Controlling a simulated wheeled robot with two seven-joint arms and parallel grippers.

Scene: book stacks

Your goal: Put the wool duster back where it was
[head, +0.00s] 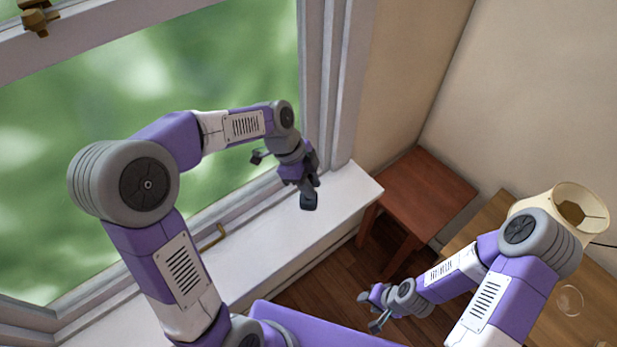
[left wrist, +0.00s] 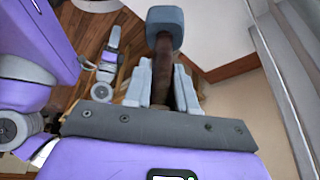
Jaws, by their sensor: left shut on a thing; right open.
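My left gripper (head: 307,184) is shut on the wool duster (head: 309,201). The duster shows only as a blue-grey blocky end in the head view, at the white windowsill in the picture; I cannot tell whether it touches the sill. In the left wrist view the duster (left wrist: 165,22) has a dark brown shaft between the two finger pads of the gripper (left wrist: 163,78). Any wool part is hidden or not recognisable. My right gripper (head: 371,311) is open and empty, seen over the dark wood floor.
The white windowsill (head: 345,195) runs under the large window (head: 110,90); its visible top is clear except for a brass latch (head: 214,237) by the frame. A bare red-brown stool (head: 420,190) stands in the corner. A cream lampshade (head: 590,201) is above a wooden table (head: 597,282) at right.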

